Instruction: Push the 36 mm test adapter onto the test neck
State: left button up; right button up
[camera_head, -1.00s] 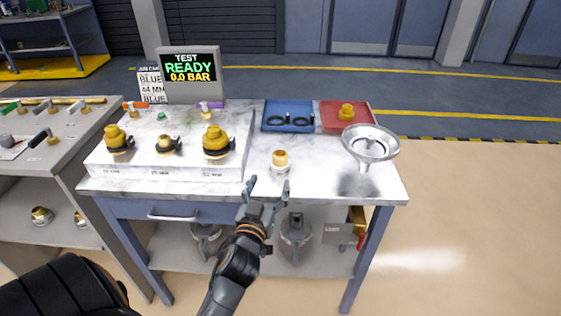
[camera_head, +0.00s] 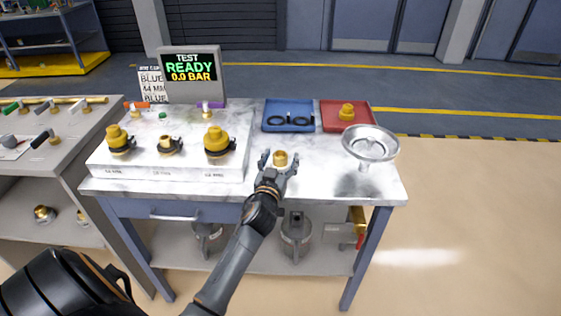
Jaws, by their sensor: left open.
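A short brass fitting (camera_head: 280,158) stands upright on the white bench, right of the raised block. I cannot tell whether it is the bare test neck or carries an adapter. My left gripper (camera_head: 278,166) is open, with one finger on each side of the fitting. I cannot tell if the fingers touch it. On the block stand three brass pieces with black clamps: a yellow-topped left one (camera_head: 117,137), a smaller middle one (camera_head: 168,146) and a larger yellow-topped right one (camera_head: 217,140). Their size labels are unreadable. My right gripper is not in view.
A display (camera_head: 190,70) reads TEST READY 0.0 BAR. A blue tray (camera_head: 289,127) with black rings and a red tray (camera_head: 364,124) with a yellow-topped part lie behind. A metal funnel (camera_head: 370,145) stands right of the fitting. Bare bench lies between fitting and funnel.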

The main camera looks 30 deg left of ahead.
pick_arm(q)
jog(key=c, duration=1.4)
jog(key=shift+o, duration=0.2)
jog(key=shift+r, duration=0.15)
